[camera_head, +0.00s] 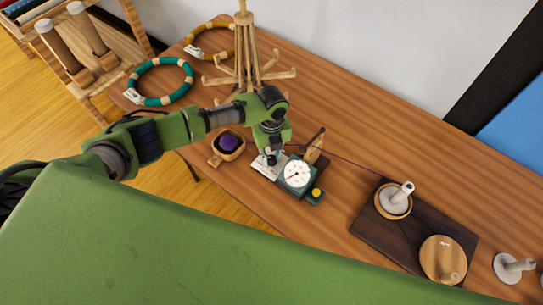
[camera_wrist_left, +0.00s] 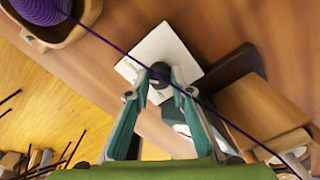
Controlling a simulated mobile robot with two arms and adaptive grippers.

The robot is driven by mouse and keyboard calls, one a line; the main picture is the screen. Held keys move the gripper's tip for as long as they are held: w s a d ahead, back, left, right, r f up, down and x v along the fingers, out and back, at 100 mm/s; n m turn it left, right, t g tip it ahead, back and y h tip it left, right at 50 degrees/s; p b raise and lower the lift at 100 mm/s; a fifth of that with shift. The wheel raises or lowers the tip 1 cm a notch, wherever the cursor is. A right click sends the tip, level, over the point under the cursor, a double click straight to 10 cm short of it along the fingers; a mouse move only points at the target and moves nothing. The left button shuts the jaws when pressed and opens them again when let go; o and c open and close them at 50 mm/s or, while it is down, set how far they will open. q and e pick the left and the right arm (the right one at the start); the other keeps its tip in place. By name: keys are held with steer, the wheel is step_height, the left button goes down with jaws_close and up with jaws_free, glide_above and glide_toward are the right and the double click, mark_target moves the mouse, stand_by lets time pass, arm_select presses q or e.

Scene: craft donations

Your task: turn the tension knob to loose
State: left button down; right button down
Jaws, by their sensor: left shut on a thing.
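My left gripper (camera_head: 270,157) points down at a white plate (camera_head: 266,171) beside a round white dial (camera_head: 297,173). In the left wrist view its two fingers (camera_wrist_left: 160,80) are closed around a small dark round knob (camera_wrist_left: 159,70) on the white plate (camera_wrist_left: 165,48). The head view hides the knob behind the gripper, and any markings are too small to read. My right gripper is in neither view.
A purple yarn ball (camera_head: 228,142) sits in a wooden bowl; its strand runs past the gripper toward a spool (camera_head: 394,200) on a dark board (camera_head: 405,240). Bare tabletop (camera_head: 350,115) lies beyond.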

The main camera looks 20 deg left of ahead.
mark_target(272, 158)
arm_select(q)
steer(key=shift+m, duration=0.8)
steer(key=c, duration=1.8)
jaws_free()
steer(key=shift+r, duration=0.1)
step_height(272, 158, up, 12)
steer(key=shift+f, duration=0.1)
